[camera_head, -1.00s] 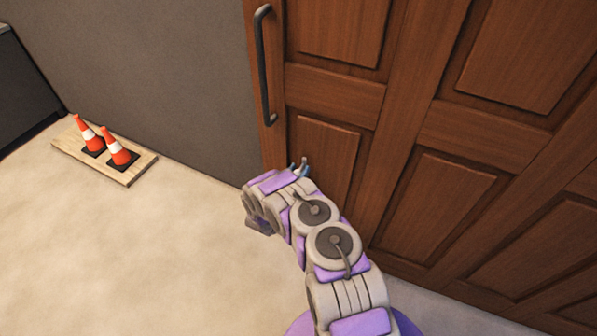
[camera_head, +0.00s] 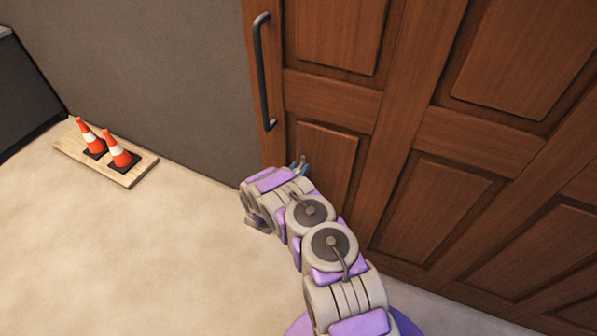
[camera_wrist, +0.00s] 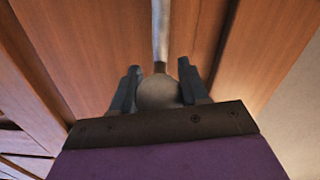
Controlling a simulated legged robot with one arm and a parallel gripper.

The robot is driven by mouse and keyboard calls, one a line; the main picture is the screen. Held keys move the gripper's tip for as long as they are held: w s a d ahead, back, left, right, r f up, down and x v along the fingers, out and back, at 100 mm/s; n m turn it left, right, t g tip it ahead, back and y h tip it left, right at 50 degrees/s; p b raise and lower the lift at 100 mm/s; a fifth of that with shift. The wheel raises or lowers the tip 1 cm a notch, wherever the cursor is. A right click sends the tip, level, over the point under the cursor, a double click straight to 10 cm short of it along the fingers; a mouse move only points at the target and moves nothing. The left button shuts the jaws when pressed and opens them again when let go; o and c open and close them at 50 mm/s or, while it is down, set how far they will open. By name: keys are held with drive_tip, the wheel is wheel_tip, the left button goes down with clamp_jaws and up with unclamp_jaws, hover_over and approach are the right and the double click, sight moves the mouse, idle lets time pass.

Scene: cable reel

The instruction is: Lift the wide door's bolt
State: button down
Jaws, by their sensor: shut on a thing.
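The wide brown wooden door (camera_head: 326,150) fills the right of the head view, with raised panels. Its bolt (camera_wrist: 160,35) shows in the wrist view as a thin metal rod running up the wood, with a rounded grey end (camera_wrist: 158,91) below it. My gripper (camera_wrist: 160,78) is at the bolt, with one dark finger on each side of the rounded end, shut on it. In the head view my gripper (camera_head: 299,168) is low by the door's left edge, mostly hidden behind my arm.
A dark vertical handle (camera_head: 263,70) is on the door above my gripper. Two orange and white cones (camera_head: 120,152) stand on a wooden board (camera_head: 68,145) at the left by the grey wall (camera_head: 160,80). The pale floor (camera_head: 150,250) between is clear.

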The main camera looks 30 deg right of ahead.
sight(298, 168)
wheel_tip(298, 168, up, 4)
drive_tip(key=shift+w+r+p, duration=0.15)
drive_tip(key=shift+r+p, duration=0.1)
drive_tip(key=shift+p, duration=0.6)
drive_tip(key=c, duration=0.8)
unclamp_jaws()
drive_tip(key=shift+o, duration=1)
drive_tip(key=shift+f, duration=0.1)
drive_tip(key=shift+a, duration=0.1)
drive_tip(key=p+v, duration=0.3)
drive_tip(key=v, duration=1.4)
drive_tip(key=shift+a, duration=0.1)
